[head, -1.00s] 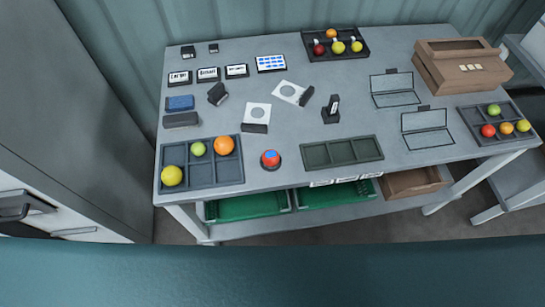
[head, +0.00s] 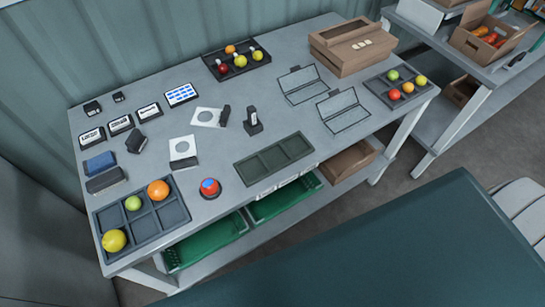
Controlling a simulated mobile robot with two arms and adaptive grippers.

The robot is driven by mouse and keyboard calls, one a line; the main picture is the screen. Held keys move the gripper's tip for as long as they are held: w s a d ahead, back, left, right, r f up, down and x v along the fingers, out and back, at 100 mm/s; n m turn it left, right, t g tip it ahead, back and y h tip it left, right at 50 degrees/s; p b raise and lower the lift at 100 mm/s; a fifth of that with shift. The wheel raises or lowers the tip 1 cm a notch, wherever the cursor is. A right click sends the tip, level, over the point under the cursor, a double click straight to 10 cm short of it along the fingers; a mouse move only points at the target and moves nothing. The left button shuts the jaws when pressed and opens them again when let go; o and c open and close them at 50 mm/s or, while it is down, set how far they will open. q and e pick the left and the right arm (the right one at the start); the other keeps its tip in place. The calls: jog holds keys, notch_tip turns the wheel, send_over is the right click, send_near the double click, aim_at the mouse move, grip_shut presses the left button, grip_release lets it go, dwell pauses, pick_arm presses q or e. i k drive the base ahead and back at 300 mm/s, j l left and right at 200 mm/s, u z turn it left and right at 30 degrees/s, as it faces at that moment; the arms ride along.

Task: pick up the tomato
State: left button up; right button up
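Round tomatoes stand in three dark trays on the grey table in the head view; which one the task means I cannot tell. The front left tray (head: 146,222) holds a yellow one (head: 114,240), a green one (head: 133,203) and an orange one (head: 158,191). The back tray (head: 262,62) holds red, yellow and orange ones, some with white pieces on top. The right tray (head: 413,84) holds a green one (head: 392,76), a red one (head: 394,94), an orange one (head: 408,87) and a yellow one (head: 420,80). Neither of my grippers shows.
A red and blue round object (head: 209,187) sits on a dark base near an empty green-grey tray (head: 274,160). A wooden box (head: 352,47) stands at the back right. Green bins (head: 205,242) are below the tabletop.

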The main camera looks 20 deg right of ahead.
aim_at(209, 186)
jog(key=l+u, duration=0.25)
jog(key=u, duration=0.2)
jog(key=k+l+u, duration=0.15)
jog(key=u, duration=0.3)
jog(key=k+l+u, duration=0.1)
jog(key=l+u, duration=0.2)
jog(key=u, duration=0.15)
